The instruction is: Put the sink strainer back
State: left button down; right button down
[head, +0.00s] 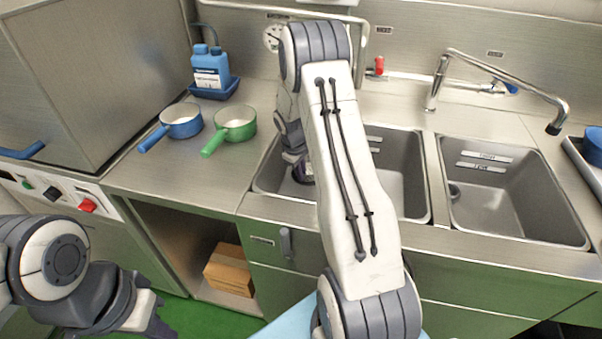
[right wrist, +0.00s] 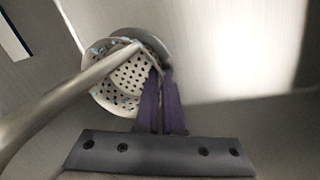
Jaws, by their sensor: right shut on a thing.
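The sink strainer (right wrist: 132,76) is a pale perforated basket with small bluish bits on it, seen in the right wrist view. My right gripper (right wrist: 158,78) has its purple fingers close together at the strainer's edge, shut on it. In the head view my right gripper (head: 303,170) is low inside the left basin (head: 405,185), mostly hidden by my arm, and the strainer is hidden there. A dark grey round rim (right wrist: 155,38) shows behind the strainer; I cannot tell if it is the drain. My left gripper (head: 148,312) is at the lower left, away from the sinks, its fingertips unclear.
A metal tube (right wrist: 50,105) crosses the right wrist view in front of the strainer. The right basin (head: 510,200) is empty under a faucet (head: 490,70). A blue pan (head: 181,121), green pan (head: 235,124) and blue bottle (head: 211,68) stand on the counter at left.

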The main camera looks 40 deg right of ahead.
jog(key=shift+f, duration=0.2)
jog(key=c, duration=1)
grip_release()
jog(key=shift+r, duration=0.1)
jog(key=shift+c, duration=0.2)
jog(key=shift+r, duration=0.1)
jog(key=shift+r, duration=0.25)
jog(key=v, duration=1.1)
jog(key=shift+a+r+p, duration=0.15)
jog(key=shift+r+p, duration=0.1)
jog(key=shift+p, duration=0.1)
